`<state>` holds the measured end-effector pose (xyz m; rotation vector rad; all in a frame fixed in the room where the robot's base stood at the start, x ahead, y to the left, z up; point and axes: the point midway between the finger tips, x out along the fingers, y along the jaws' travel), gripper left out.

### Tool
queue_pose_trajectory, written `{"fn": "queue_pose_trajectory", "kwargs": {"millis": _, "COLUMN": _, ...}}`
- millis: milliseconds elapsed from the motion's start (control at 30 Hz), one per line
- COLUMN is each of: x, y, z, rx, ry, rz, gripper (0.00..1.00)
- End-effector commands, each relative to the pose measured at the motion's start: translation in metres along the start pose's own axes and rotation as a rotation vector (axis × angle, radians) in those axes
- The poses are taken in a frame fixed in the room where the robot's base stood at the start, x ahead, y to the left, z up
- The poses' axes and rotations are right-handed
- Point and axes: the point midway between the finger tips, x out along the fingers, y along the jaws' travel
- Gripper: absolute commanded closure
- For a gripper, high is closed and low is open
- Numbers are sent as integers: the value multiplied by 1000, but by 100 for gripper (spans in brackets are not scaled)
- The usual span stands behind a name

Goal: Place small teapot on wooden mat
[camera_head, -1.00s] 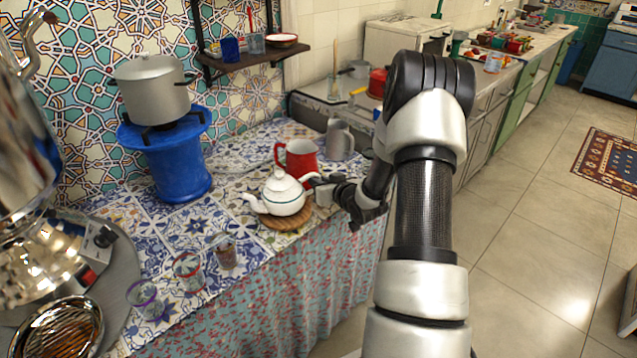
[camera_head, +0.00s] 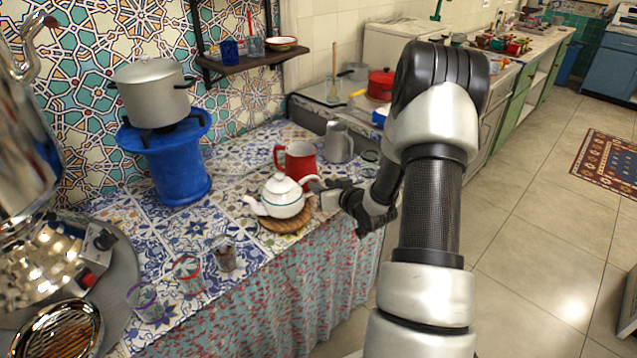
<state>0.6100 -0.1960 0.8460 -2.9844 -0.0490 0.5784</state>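The small white teapot (camera_head: 282,199) with a dark rim line stands upright on the round wooden mat (camera_head: 285,226) near the counter's front edge. Its spout points left and its handle (camera_head: 312,183) points right. The mat shows below and in front of the teapot's base. My gripper (camera_head: 325,195) is just right of the teapot, by the handle. The fingers are small and dark here, so I cannot tell whether they are open or shut, or whether they touch the handle.
A red mug (camera_head: 299,158) stands close behind the teapot, with a grey pitcher (camera_head: 339,143) behind it to the right. Several glasses stand front left, including a dark-filled one (camera_head: 223,254). A blue stand (camera_head: 178,170) holds a silver pot (camera_head: 151,92). A large samovar (camera_head: 28,190) fills the left edge.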

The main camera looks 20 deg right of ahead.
Motion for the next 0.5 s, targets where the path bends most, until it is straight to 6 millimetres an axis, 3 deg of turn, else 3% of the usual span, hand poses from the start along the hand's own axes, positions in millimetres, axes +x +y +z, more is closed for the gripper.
{"fn": "queue_pose_trajectory", "kwargs": {"millis": 200, "x": -50, "y": 1, "z": -1, "rx": 1, "ry": -1, "rz": 3, "gripper": 67}}
{"fn": "queue_pose_trajectory", "kwargs": {"millis": 500, "x": -84, "y": 0, "z": 0, "rx": 0, "ry": -1, "rz": 1, "gripper": 67}}
